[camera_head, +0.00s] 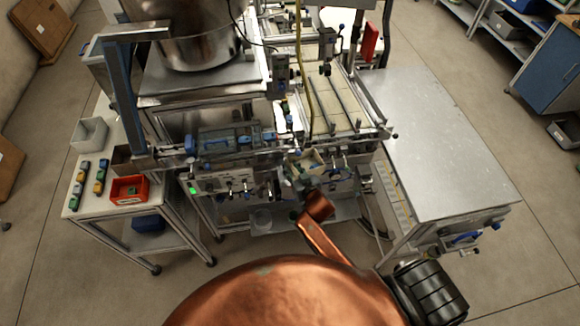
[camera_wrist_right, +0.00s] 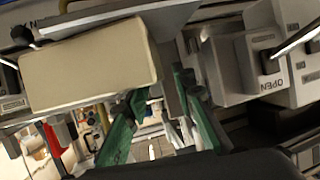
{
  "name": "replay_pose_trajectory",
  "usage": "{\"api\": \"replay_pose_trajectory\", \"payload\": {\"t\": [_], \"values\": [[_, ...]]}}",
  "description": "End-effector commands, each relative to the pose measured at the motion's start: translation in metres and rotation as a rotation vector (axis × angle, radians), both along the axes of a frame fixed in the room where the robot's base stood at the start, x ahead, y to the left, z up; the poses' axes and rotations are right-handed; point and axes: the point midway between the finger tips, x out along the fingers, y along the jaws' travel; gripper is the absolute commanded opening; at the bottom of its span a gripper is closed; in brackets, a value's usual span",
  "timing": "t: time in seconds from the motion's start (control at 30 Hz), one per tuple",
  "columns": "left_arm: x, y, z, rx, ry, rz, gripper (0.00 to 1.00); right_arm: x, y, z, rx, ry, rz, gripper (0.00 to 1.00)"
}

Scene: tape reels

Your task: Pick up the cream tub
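The cream tub (camera_head: 312,160) is at the front of the machine in the head view, just above and right of my right gripper (camera_head: 293,180). In the right wrist view the tub (camera_wrist_right: 88,66) is a large cream box at upper left, tilted, close to the left green-padded finger. My right gripper (camera_wrist_right: 158,112) has its fingers apart, with nothing seen held between them. Whether the left finger touches the tub cannot be told. My left gripper is in neither view.
A side table at left carries a red bin (camera_head: 129,190), a pale grey tub (camera_head: 89,134) and several small coloured pieces. A bare metal table (camera_head: 445,150) stands at right. Machine knobs and a part marked OPEN (camera_wrist_right: 262,62) are close to the right gripper.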

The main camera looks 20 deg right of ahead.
Motion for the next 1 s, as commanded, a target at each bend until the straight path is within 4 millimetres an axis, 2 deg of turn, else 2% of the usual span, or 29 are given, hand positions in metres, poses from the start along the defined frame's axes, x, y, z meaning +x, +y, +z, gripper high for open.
{"api": "replay_pose_trajectory", "payload": {"t": [0.2,0.5,0.87,1.0], "values": [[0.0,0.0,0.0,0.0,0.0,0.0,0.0,0.014,0.0,-0.006,-0.001,0.001,0.0,0.24],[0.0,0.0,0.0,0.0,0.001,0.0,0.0,0.015,0.0,-0.006,0.0,0.0,0.0,0.24],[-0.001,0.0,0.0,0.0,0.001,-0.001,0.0,0.015,0.0,-0.006,0.0,0.0,0.0,0.0],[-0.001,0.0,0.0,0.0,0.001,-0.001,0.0,0.015,0.0,-0.006,0.0,0.0,0.0,0.0]]}}
